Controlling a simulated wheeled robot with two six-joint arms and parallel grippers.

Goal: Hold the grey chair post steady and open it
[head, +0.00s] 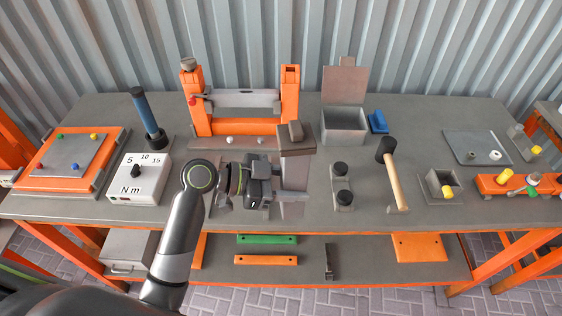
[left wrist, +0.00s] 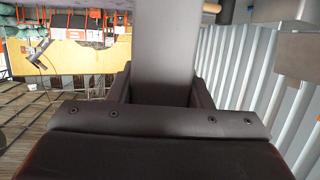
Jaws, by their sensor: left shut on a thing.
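The grey chair post (head: 293,210) stands upright at the middle of the bench. A wider grey top piece (head: 297,147) with a small raised block (head: 295,131) sits at its upper end. My left gripper (head: 293,180) reaches in from the left and is shut on the post, below the top piece. In the left wrist view the post (left wrist: 165,45) runs between the two dark fingers (left wrist: 162,88). The fingers hide part of the post's sides. My right gripper is not in view.
An orange frame (head: 291,100) stands behind the post. A grey open-lidded box (head: 344,122) is at the back right. A white torque box (head: 138,180) is left of my arm.

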